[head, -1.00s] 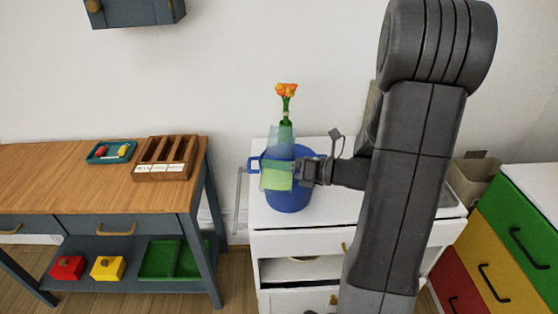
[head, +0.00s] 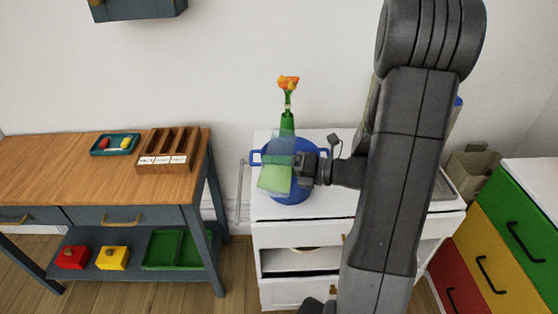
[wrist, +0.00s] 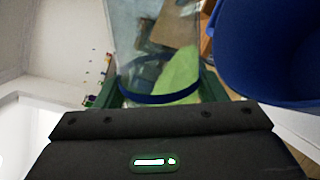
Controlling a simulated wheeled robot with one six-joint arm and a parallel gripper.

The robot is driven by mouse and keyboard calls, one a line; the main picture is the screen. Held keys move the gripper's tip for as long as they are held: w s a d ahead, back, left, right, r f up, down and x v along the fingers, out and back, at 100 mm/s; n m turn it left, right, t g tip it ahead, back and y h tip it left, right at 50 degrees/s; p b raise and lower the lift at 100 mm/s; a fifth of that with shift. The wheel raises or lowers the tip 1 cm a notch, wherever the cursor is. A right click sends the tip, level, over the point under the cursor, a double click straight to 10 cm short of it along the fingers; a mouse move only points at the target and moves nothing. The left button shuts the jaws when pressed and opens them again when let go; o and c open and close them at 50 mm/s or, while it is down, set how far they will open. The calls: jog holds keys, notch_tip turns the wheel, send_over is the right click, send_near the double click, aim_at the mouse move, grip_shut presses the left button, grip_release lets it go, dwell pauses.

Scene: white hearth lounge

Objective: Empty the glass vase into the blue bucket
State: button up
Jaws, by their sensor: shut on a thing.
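My gripper (head: 296,167) is shut on the glass vase (head: 284,147), a clear pale-blue vessel with a light green mass in its lower part. In the wrist view the glass (wrist: 150,40) stands between the jaws, with a dark blue band around it and the green showing through. The vase looks slightly tilted. The blue bucket (head: 292,198) stands on the white cabinet; in the head view the vase and gripper hide much of it. In the wrist view the bucket (wrist: 270,50) is beside the vase at right. I cannot tell whether the vase is over its opening.
Orange flowers (head: 288,83) in a slim green vase rise behind the glass vase. The white cabinet top (head: 345,205) has some free room. A wooden workbench (head: 60,165) with a tray and an organizer stands left; coloured drawers (head: 500,235) stand right.

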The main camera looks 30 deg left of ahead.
jog(key=shift+r+m, duration=0.1)
jog(key=shift+m, duration=0.3)
jog(key=shift+p, duration=0.4)
jog(key=shift+s+a+m+p, duration=0.15)
jog(key=shift+m+p, duration=0.55)
jog(key=shift+p, duration=1)
jog(key=shift+w+a+r+m+g+p, duration=0.1)
jog(key=shift+a+r+m+g+p, duration=0.2)
jog(key=shift+p, duration=0.9)
jog(key=shift+w+a+r+m+g+p, duration=0.1)
jog(key=shift+r+m+p, duration=0.3)
jog(key=shift+p, duration=0.8)
jog(key=shift+w+a+p, duration=0.1)
jog(key=shift+p, duration=0.3)
jog(key=shift+w+a+m, duration=0.1)
jog(key=shift+m, duration=0.2)
jog(key=shift+w+a+f+p, duration=0.1)
jog(key=shift+w+f+p, duration=0.05)
jog(key=shift+p, duration=0.25)
jog(key=shift+a+h, duration=0.1)
jog(key=shift+h, duration=0.2)
